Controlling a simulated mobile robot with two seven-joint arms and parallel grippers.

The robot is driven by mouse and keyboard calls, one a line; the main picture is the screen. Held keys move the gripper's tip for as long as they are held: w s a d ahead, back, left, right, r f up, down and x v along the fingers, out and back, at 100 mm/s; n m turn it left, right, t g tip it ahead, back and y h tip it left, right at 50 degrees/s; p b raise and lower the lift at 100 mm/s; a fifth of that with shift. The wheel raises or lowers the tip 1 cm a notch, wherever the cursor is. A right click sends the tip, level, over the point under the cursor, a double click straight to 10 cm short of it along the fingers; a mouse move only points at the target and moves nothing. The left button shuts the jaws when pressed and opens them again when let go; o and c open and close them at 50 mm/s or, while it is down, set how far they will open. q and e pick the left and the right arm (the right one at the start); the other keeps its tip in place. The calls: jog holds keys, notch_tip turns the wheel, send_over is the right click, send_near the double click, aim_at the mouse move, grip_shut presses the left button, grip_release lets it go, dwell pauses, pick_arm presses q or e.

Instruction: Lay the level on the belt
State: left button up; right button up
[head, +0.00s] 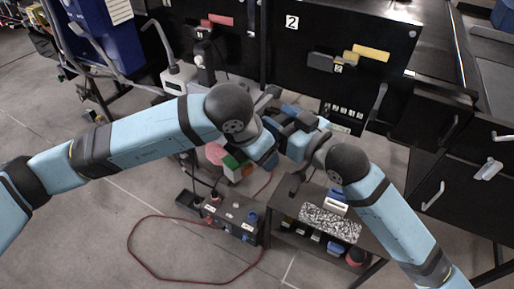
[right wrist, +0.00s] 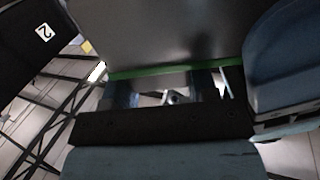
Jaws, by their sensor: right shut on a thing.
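My right gripper (head: 289,132) is at the centre of the head view, beside my left wrist. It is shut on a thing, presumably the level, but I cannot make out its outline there. In the right wrist view, my gripper's fingers (right wrist: 165,88) reach toward a large grey surface with a green edge (right wrist: 170,40); I cannot tell whether this is the level. My left gripper (head: 266,152) is close by and partly hidden; its opening is unclear. A dark, metal-edged surface (head: 436,42) at the upper right may be the belt; both grippers are apart from it.
Black panels marked 2 (head: 345,45) stand ahead, with drawers (head: 432,122) at the right. Below my grippers are a small green block (head: 231,162), a low table (head: 286,214) with a speckled pad, and a black box (head: 232,215). A red cable (head: 133,240) loops across the floor.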

pick_arm(q)
jog(key=c, duration=1)
jog(key=shift+c, duration=0.7)
pick_arm(e)
jog(key=o, duration=1.1)
jog(key=shift+o, duration=0.2)
jog(key=v, duration=1.2)
notch_tip(320, 180, down, 19)
jog(key=s+d+m+h, duration=0.1)
jog(key=d+m+h, duration=0.2)
jog(key=m+h, duration=0.15)
jog(key=s+f+g+h, duration=0.1)
jog(key=s+f+h, duration=0.1)
jog(key=s+f, duration=0.3)
jog(key=s+d+f+g+h, duration=0.1)
jog(key=s+f+h, duration=0.1)
jog(key=s+f, duration=0.4)
notch_tip(320, 180, down, 5)
jog(key=shift+d+f+g, duration=0.1)
jog(key=shift+d+g, duration=0.1)
jog(key=shift+g, duration=0.2)
